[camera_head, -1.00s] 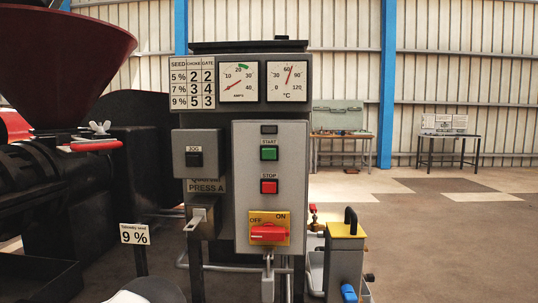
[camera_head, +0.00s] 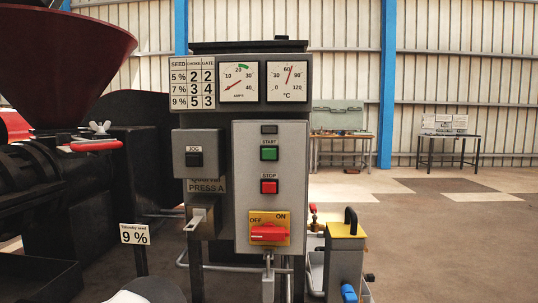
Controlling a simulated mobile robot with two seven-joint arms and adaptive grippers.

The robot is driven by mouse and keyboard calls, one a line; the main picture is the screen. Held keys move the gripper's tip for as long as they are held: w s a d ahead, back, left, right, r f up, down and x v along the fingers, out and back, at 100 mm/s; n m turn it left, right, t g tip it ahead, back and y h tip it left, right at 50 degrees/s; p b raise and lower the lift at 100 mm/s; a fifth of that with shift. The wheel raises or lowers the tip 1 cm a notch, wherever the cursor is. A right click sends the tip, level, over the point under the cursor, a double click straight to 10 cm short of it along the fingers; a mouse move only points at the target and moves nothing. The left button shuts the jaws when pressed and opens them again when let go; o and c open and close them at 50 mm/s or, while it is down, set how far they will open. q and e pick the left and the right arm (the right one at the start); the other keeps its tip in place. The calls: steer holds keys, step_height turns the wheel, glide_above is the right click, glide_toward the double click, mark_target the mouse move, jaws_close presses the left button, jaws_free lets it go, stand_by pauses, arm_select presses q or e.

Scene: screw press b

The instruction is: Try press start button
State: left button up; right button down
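The green START button (camera_head: 269,153) is on the grey control panel (camera_head: 243,208), below a small dark indicator (camera_head: 269,129). The red STOP button (camera_head: 269,186) is under it. A red rotary switch (camera_head: 269,233) on a yellow plate lies horizontal, with OFF at its upper left and ON at its upper right. Above the panel, the amps gauge (camera_head: 239,82) and the °C gauge (camera_head: 290,82) show their needles. Neither gripper is in view. A rounded pale and dark shape at the bottom edge, left of centre, cannot be made out fully.
A grey JOG box (camera_head: 199,134) is left of the panel. A dark red hopper (camera_head: 70,60) and black machine parts fill the left. A "9 %" seed sign (camera_head: 134,234) stands low in front. A grey unit with a yellow top (camera_head: 345,232) stands right.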

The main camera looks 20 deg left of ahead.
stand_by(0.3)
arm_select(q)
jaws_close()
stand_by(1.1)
